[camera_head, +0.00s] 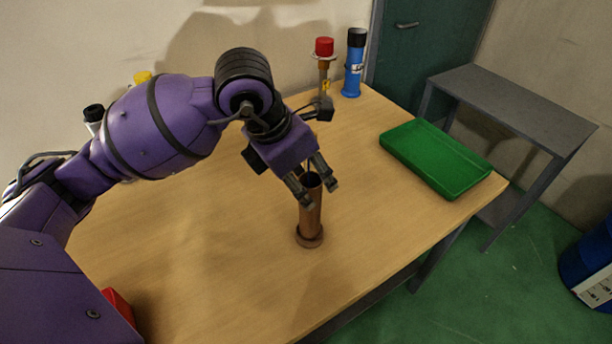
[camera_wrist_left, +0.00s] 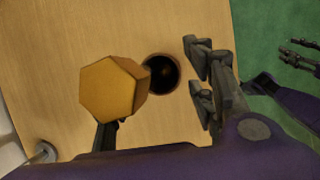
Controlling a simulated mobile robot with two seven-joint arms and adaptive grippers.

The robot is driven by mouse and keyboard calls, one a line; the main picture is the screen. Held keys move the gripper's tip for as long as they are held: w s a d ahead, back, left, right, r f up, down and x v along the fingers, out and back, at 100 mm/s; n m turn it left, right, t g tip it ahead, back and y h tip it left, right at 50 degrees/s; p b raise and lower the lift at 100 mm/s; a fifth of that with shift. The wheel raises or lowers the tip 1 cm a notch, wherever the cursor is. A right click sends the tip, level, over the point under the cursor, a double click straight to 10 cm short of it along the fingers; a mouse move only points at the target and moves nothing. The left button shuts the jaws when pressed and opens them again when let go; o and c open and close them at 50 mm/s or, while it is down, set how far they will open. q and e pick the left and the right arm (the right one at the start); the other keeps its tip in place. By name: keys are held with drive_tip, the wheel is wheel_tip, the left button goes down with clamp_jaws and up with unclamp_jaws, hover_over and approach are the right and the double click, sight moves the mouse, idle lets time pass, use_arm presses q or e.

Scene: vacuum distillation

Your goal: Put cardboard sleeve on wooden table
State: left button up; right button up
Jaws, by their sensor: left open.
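The cardboard sleeve (camera_head: 311,217) is a brown tube standing upright on the wooden table (camera_head: 220,245). It has a wider round foot. My left gripper (camera_head: 317,190) is open at its top, with fingers on either side of the tube; I cannot tell if they touch it. In the left wrist view, the sleeve's dark open mouth (camera_wrist_left: 162,75) shows beside a finger. An orange-brown hexagonal piece (camera_wrist_left: 108,88) partly covers that view. My right gripper (camera_wrist_left: 300,57) shows small at the right edge of the wrist view, its jaw state unclear.
A green tray (camera_head: 440,155) lies at the table's right end. A red-capped item (camera_head: 324,48) and a blue bottle (camera_head: 353,68) stand at the back. A grey side table (camera_head: 515,105) is beyond the right edge. Table surface right of the sleeve is clear.

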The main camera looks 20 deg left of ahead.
use_arm(q)
drive_tip(key=v, duration=1.2)
drive_tip(key=shift+p, duration=0.3)
